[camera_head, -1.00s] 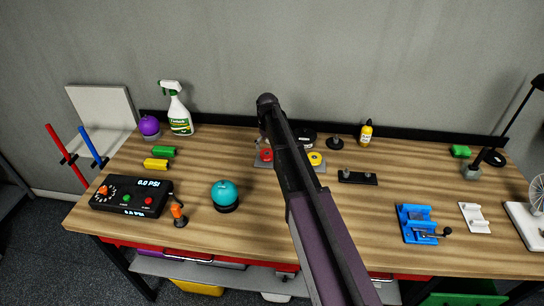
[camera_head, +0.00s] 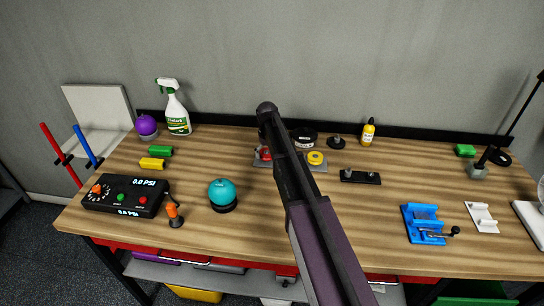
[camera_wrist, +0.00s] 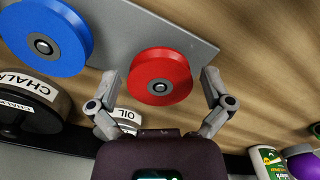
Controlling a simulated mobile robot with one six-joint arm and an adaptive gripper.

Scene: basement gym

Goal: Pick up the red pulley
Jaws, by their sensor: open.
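The red pulley (camera_wrist: 160,76) is a flat grooved disc with a dark metal hub on a grey plate (camera_wrist: 199,47). In the head view the red pulley (camera_head: 264,155) shows just left of my arm, on the plate's left part. My gripper (camera_wrist: 161,74) is open, with one finger on each side of the red pulley. I see gaps between the fingers and its rim, and nothing is held. My arm hides much of the plate and part of the gripper in the head view.
A blue pulley (camera_wrist: 45,42) sits close beside the red one, and a yellow pulley (camera_head: 315,158) is on the plate's right end. A chalk container (camera_wrist: 32,106) and an oil container (camera_wrist: 124,116) are close by.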

